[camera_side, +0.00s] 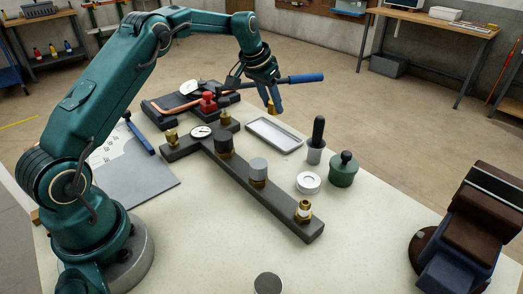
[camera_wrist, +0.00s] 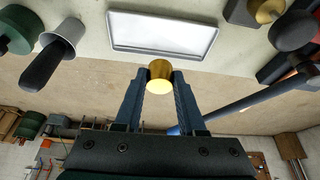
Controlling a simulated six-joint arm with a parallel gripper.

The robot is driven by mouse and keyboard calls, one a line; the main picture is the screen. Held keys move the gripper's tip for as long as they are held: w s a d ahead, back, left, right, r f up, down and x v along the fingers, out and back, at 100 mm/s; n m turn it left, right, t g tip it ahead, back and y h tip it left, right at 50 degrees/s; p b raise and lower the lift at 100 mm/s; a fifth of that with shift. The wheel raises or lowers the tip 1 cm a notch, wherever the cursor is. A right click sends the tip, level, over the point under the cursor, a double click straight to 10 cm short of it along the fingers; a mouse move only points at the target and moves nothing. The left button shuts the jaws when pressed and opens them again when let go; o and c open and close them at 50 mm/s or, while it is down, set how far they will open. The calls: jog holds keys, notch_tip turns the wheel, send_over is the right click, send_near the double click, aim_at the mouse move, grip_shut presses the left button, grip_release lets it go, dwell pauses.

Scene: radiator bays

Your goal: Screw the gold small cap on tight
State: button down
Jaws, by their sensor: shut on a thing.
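My gripper (camera_side: 272,103) is shut on the gold small cap (camera_wrist: 160,76) and holds it in the air, above and behind the tray in the side view. In the wrist view the cap sits between the two fingertips, a plain gold cylinder. A dark T-shaped manifold (camera_side: 281,213) lies on the bench. It carries brass fittings at its near end (camera_side: 304,212), its left end (camera_side: 171,136) and its back end (camera_side: 225,118). A grey cap (camera_side: 258,168) and a dark cap (camera_side: 223,145) sit on its long bar. The cap is apart from every fitting.
A shallow metal tray (camera_side: 273,134) lies behind the manifold. Right of it stand a black-handled tool in a grey cup (camera_side: 315,155), a green pot (camera_side: 343,172) and a white ring (camera_side: 308,183). A red part (camera_side: 207,102) and a blue-handled bar (camera_side: 305,78) are at the back.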

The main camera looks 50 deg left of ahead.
notch_tip(320, 180, up, 3)
jog(key=shift+w+f, duration=0.1)
jog(key=shift+f, duration=0.1)
jog(key=shift+s+d+f+m, duration=0.1)
jog(key=shift+s+f+m, duration=0.1)
jog(key=shift+f+m, duration=0.1)
jog(key=s+d+m+h, duration=0.2)
jog(key=s+d+m, duration=0.25)
jog(key=d, duration=0.75)
notch_tip(320, 180, up, 3)
jog(key=m+g+h, duration=0.1)
jog(key=m, duration=0.3)
send_over(306, 203)
jog(key=shift+s+a+r, duration=0.1)
jog(key=shift+s+a, duration=0.2)
jog(key=shift+a, duration=0.15)
jog(key=shift+d, duration=0.1)
jog(key=shift+s+f, duration=0.1)
jog(key=shift+f, duration=2.15)
jog(key=shift+f, duration=1.1)
